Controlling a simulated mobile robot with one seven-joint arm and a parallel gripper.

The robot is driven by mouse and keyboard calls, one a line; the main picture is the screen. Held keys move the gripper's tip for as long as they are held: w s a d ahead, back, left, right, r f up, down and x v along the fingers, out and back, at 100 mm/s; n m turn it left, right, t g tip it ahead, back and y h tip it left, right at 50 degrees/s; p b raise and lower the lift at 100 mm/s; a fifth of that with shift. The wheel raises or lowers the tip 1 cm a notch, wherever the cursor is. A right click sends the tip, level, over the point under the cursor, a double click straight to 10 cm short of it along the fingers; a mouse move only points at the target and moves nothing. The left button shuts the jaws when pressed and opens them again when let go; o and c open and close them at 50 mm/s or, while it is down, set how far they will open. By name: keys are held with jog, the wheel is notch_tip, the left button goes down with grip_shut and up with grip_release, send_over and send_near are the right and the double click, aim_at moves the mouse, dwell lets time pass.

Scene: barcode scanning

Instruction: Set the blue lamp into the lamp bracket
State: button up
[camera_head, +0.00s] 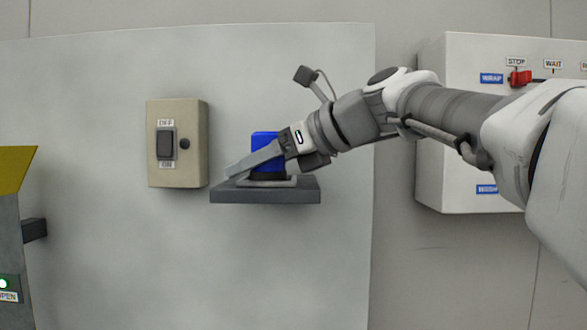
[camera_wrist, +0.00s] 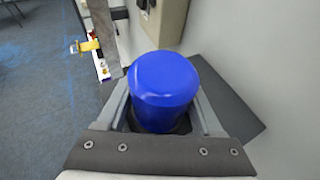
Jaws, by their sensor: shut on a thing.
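The blue lamp (camera_head: 265,138) stands upright at the dark grey lamp bracket (camera_head: 264,197), a shelf-like ledge on the wall panel. In the wrist view the blue lamp (camera_wrist: 166,90) fills the middle, with a dark base under it. My gripper (camera_head: 255,163) reaches in from the right and is shut on the lamp, one finger on each side. The wrist view also shows the bracket (camera_wrist: 222,95) under and beside the fingers. The lamp's lower part is mostly hidden by a finger, so I cannot tell whether its base is fully seated.
A beige switch box (camera_head: 178,143) with a dark rocker is on the panel just left of the bracket. A white control box (camera_head: 455,120) with a red lever (camera_head: 520,78) is at the right. A yellow-topped grey unit (camera_head: 12,200) stands at the far left. The panel below the bracket is clear.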

jog(key=shift+f, duration=0.1)
jog(key=o, duration=1.4)
jog(key=shift+o, duration=0.2)
